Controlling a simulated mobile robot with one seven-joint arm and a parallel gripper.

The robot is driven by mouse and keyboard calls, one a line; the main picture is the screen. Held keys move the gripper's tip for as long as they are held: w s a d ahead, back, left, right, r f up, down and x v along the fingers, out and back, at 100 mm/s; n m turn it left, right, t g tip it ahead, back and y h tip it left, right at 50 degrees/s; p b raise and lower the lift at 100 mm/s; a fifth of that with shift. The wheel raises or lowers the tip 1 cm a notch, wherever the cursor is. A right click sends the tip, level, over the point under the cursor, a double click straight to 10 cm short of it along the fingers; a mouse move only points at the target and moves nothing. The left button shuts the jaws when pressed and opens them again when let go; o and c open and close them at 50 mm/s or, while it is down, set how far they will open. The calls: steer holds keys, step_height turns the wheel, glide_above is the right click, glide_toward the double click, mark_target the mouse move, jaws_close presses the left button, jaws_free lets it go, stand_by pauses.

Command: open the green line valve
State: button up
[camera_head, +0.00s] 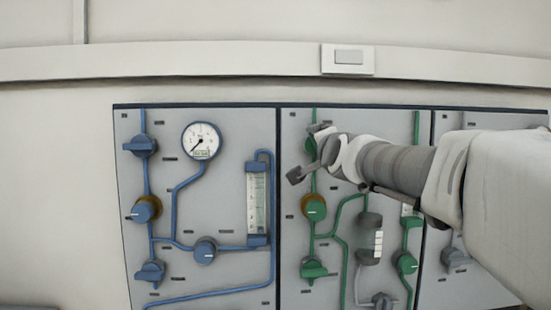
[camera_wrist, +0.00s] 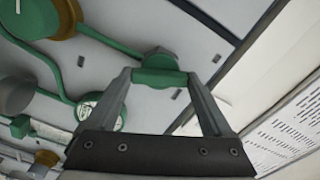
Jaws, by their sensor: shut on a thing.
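The green valve at the top of the green line shows in the wrist view as a round green hub (camera_wrist: 160,58) with a green handle (camera_wrist: 160,77) across it. My gripper (camera_wrist: 160,78) has one finger at each end of this handle and is shut on it. In the head view my gripper (camera_head: 308,160) is at the upper left of the middle panel, and it hides most of the valve. The green pipe (camera_head: 314,117) rises above it.
Below stand a brass-and-green knob (camera_head: 314,207) and another green valve (camera_head: 313,270). A dark cylinder (camera_head: 369,224) and a second green knob (camera_head: 406,263) are to the right. The left panel holds blue valves (camera_head: 140,146), a gauge (camera_head: 202,141) and a flow tube (camera_head: 257,204).

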steer(key=m+b, duration=0.1)
steer(key=m, duration=0.3)
steer(key=shift+m, duration=0.3)
stand_by(0.5)
steer(key=o, duration=1.1)
steer(key=shift+o, duration=0.2)
steer(key=s+p, duration=0.3)
steer(key=s, duration=1.4)
steer(key=shift+s+p, duration=0.2)
steer(key=shift+p, duration=0.15)
